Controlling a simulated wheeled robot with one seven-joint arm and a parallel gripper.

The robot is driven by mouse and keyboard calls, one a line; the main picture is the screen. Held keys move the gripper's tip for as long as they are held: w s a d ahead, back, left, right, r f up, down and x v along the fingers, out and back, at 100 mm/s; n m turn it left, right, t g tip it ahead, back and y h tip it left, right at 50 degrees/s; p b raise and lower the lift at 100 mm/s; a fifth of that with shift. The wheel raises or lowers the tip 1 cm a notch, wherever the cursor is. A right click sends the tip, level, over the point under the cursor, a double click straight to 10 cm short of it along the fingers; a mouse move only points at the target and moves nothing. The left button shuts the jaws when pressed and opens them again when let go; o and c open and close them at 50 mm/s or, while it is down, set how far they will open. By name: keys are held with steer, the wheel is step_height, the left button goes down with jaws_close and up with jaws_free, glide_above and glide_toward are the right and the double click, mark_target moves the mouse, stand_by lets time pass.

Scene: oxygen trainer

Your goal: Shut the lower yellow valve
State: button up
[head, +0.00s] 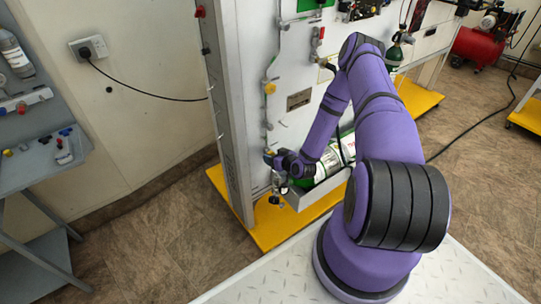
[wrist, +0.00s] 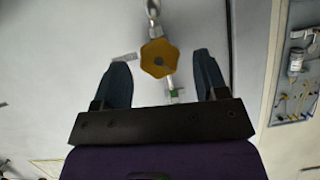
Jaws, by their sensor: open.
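The lower yellow valve has a lobed yellow knob (wrist: 160,58) on a thin vertical pipe against the pale panel. In the wrist view my gripper (wrist: 162,66) is open, with one dark finger on each side of the knob and a clear gap to both. I cannot tell how deep the knob sits between the fingers. In the head view my gripper (head: 271,157) is low at the panel's left side, and only a small bit of yellow shows there. Another yellow valve (head: 269,87) sits higher on the same pipe line.
A green and white cylinder (head: 327,165) lies in a tray beside my forearm. The panel's grey post (head: 232,120) stands to the left, above a yellow base (head: 265,225). A grey bench (head: 40,160) is at far left. Floor between them is clear.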

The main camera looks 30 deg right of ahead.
mark_target(271, 155)
steer(key=v, duration=0.7)
steer(key=shift+s+r, duration=0.15)
steer(key=shift+s, duration=0.05)
steer(key=w+f+n+h, duration=0.1)
steer(key=w, duration=0.2)
steer(key=w+f+n+h, duration=0.1)
steer(key=w, duration=0.3)
steer(key=w+a+f+n, duration=0.1)
steer(key=w+f+n, duration=0.1)
steer(key=w, duration=0.1)
steer(key=shift+w+h, duration=0.25)
steer(key=shift+h, duration=0.15)
stand_by(0.4)
steer(key=c, duration=0.9)
steer(key=shift+c, duration=0.2)
